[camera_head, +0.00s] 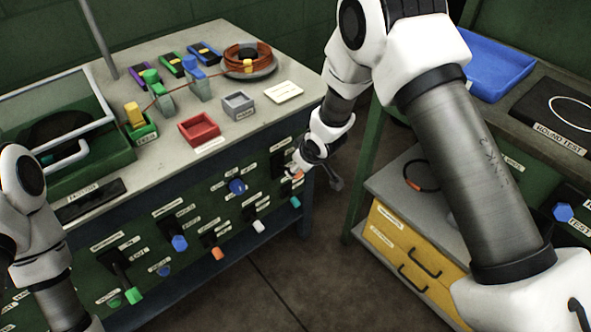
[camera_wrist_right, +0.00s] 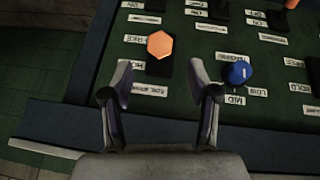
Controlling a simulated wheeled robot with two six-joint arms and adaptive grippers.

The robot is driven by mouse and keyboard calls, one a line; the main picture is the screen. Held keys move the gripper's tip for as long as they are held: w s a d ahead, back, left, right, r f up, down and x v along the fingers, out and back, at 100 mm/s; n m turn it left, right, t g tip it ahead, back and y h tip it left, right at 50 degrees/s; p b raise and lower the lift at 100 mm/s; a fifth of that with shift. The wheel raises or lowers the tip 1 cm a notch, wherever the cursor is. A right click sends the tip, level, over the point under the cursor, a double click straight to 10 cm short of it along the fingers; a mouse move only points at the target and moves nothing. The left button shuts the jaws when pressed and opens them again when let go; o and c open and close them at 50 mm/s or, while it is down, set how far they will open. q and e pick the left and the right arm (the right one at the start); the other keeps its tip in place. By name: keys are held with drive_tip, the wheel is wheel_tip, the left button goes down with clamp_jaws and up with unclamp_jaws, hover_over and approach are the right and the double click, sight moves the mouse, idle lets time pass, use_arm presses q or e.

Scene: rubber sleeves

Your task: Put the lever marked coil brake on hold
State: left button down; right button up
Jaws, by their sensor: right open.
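An orange hexagonal knob (camera_wrist_right: 160,44) on a dark lever stands out from the green panel in the right wrist view. A plate that seems to read coil brake (camera_wrist_right: 150,90) lies just below it, between my fingers. Two small plates (camera_wrist_right: 134,39) sit left of the knob; the lower is partly covered by a finger. The knob is nearer the upper one. My right gripper (camera_wrist_right: 160,66) is open, one finger each side of the lever line, with the knob just past the tips. In the head view, my right gripper (camera_head: 296,168) is at the panel's right end. My left gripper is out of view.
A blue knob (camera_wrist_right: 239,73) is close to the right finger. The panel carries several other levers and knobs, such as a white one (camera_head: 259,226) and an orange one (camera_head: 217,253). A yellow drawer unit (camera_head: 400,247) stands to the right across an open floor gap.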

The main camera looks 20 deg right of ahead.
drive_tip(key=v, duration=0.4)
drive_tip(key=shift+s+r, duration=0.15)
drive_tip(key=shift+r, duration=0.25)
drive_tip(key=s+f+m+g+p, duration=0.2)
drive_tip(key=s+f+g, duration=0.3)
drive_tip(key=s+f, duration=1.05)
drive_tip(key=s+d+m+g+h+p, duration=0.1)
drive_tip(key=s+d+m, duration=0.2)
drive_tip(key=s, duration=1.5)
drive_tip(key=shift+s+r+m, duration=0.2)
drive_tip(key=shift+s+m, duration=0.1)
drive_tip(key=shift+m, duration=0.1)
drive_tip(key=shift+d, duration=0.15)
